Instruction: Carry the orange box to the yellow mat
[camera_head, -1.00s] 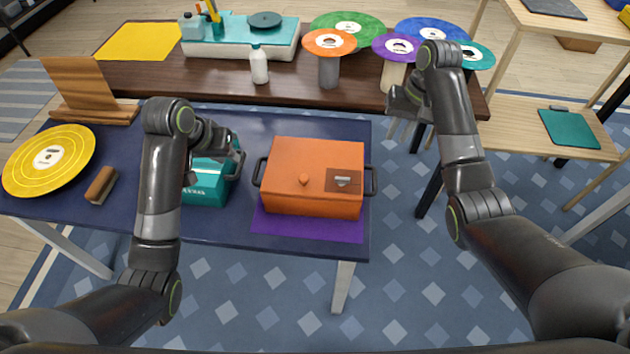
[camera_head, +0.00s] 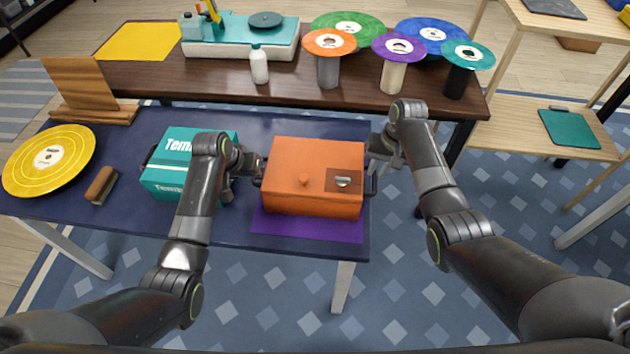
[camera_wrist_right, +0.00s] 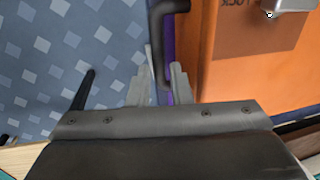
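The orange box (camera_head: 315,170) stands on a purple mat (camera_head: 305,225) on the blue table, with a dark handle on each side. The yellow mat (camera_head: 139,41) lies empty on the brown table behind, at its left end. My left gripper (camera_head: 255,168) is at the box's left handle, fingers apart; contact there is unclear. My right gripper (camera_head: 383,155) is at the right handle. In the right wrist view its open fingers (camera_wrist_right: 162,80) have the dark handle (camera_wrist_right: 163,50) between them, beside the orange box (camera_wrist_right: 250,75).
A teal box (camera_head: 175,170) stands left of my left gripper. A yellow disc (camera_head: 48,160), a brush (camera_head: 101,185) and a wooden stand (camera_head: 85,95) are further left. A turntable (camera_head: 240,42), white bottle (camera_head: 259,65) and several disc-topped stands occupy the brown table.

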